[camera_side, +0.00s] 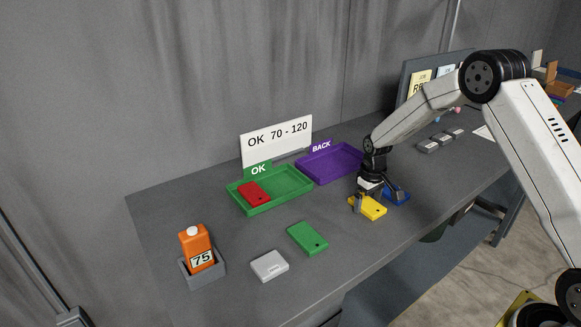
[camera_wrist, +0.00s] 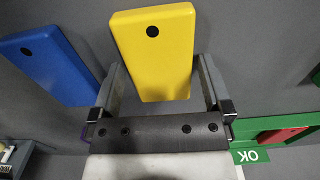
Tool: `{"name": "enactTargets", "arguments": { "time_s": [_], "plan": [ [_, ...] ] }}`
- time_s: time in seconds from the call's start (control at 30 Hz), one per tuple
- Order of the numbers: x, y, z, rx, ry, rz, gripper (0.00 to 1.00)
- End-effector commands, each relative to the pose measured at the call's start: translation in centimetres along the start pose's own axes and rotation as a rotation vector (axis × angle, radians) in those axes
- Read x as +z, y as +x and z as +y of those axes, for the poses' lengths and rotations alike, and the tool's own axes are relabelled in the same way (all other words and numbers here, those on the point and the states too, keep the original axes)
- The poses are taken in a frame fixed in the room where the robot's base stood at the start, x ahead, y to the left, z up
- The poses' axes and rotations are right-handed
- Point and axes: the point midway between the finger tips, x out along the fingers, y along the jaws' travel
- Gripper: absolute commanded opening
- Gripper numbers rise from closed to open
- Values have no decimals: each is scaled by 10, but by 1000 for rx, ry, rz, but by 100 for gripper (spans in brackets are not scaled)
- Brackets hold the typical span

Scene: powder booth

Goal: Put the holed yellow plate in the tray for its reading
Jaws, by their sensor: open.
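The yellow plate (camera_side: 372,208) with a dark hole near one end lies on the grey table. In the wrist view the yellow plate (camera_wrist: 155,55) sits between the two fingers of my open gripper (camera_wrist: 160,85), its holed end beyond the fingertips. My gripper (camera_side: 368,198) is low over the plate in the side view. The orange gauge (camera_side: 195,250) stands in a grey holder and reads 75. A sign (camera_side: 277,140) says OK 70 - 120. The green OK tray (camera_side: 285,194) holds a red plate (camera_side: 254,193). The purple BACK tray (camera_side: 330,164) appears empty.
A blue plate (camera_side: 397,193) lies close beside the yellow one, also in the wrist view (camera_wrist: 45,62). A green plate (camera_side: 307,238) and a small pale block (camera_side: 269,265) lie towards the front. Several grey blocks (camera_side: 440,141) lie behind my arm. Table between the green plate and yellow plate is clear.

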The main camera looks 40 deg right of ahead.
Motion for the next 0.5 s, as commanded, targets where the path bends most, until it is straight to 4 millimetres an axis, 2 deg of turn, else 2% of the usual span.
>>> {"name": "enactTargets", "arguments": {
  "time_s": [0.27, 0.5],
  "plan": [
    [0, -17, 0, 0, 0, 1, 100],
    [-1, -48, -1, 1, 0, 2, 100]
  ]
}}
